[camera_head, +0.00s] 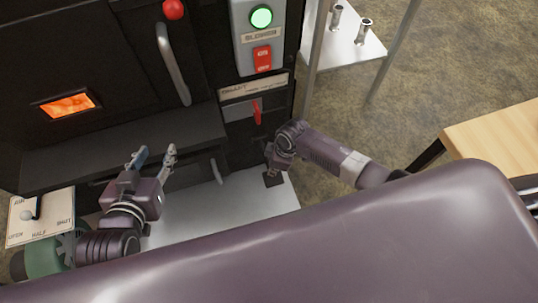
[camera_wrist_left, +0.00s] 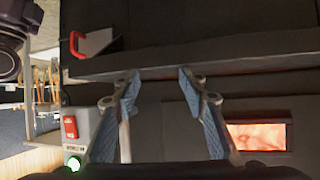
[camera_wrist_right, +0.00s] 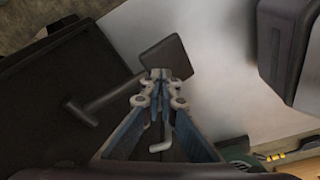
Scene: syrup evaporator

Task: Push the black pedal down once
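The black pedal (camera_head: 272,180) is a small dark plate low at the front right of the black evaporator, over the pale metal floor plate. In the right wrist view the pedal (camera_wrist_right: 165,56) is a square pad on a dark bar. My right gripper (camera_wrist_right: 158,76) has its fingertips together, with nothing seen between them. Its tips overlap the pad's near edge in that view; I cannot tell whether they touch. My left gripper (camera_head: 155,157) is open and empty in front of the evaporator's dark ledge, and its spread fingers (camera_wrist_left: 157,74) show in the left wrist view.
The pale floor plate (camera_head: 215,208) lies below the evaporator. A red lever (camera_head: 257,111) and a panel with a green light (camera_head: 261,17) are above the pedal. A lever box (camera_head: 40,217) stands at left. A wooden table (camera_head: 495,140) is at right.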

